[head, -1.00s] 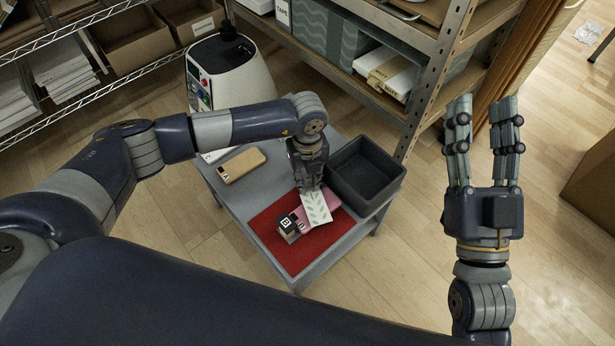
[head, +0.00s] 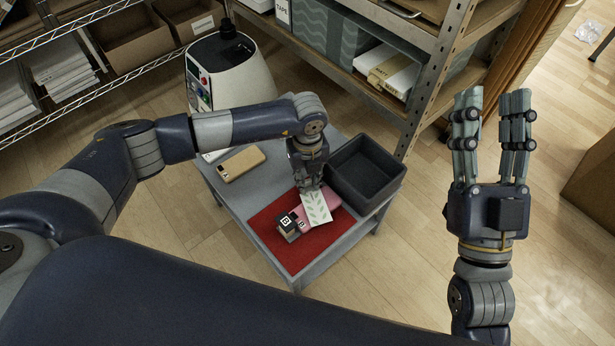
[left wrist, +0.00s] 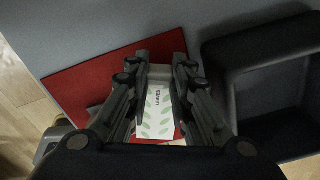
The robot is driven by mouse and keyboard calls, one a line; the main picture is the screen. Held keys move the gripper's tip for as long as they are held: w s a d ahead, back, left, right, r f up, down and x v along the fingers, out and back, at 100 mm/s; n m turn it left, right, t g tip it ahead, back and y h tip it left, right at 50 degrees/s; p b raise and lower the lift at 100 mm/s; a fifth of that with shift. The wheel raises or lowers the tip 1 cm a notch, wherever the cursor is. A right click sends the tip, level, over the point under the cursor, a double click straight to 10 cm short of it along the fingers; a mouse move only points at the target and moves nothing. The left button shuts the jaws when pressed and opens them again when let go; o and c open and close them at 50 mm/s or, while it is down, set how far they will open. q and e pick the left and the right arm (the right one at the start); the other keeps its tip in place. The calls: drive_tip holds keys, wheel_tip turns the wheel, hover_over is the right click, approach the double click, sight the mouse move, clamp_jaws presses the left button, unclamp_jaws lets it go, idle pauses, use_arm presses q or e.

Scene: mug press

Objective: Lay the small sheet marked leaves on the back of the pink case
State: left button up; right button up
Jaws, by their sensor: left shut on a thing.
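The small white sheet with green leaves (head: 316,208) hangs from my left gripper (head: 309,186), which is shut on its far edge. In the left wrist view the sheet (left wrist: 158,112) reads LEAVES and lies between the fingers (left wrist: 161,64). The pink case (head: 332,199) lies on the red mat (head: 300,262), largely hidden under the sheet and gripper. I cannot tell whether the sheet touches the case. A small dark block with a white marking (head: 289,227) is at the case's near left end. My right gripper (head: 492,95) is raised off to the right, open and empty.
A dark open bin (head: 392,188) stands right beside the mat on the grey table (head: 225,193). A tan case (head: 241,164) lies at the table's left. A white machine with buttons (head: 240,85) stands behind. Metal shelving (head: 428,90) rises behind the bin.

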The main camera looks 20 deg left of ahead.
use_arm(q)
drive_tip(key=shift+f, duration=0.1)
drive_tip(key=o, duration=0.8)
drive_tip(key=shift+r, duration=0.2)
wheel_tip(320, 180, up, 12)
drive_tip(key=shift+f, duration=0.15)
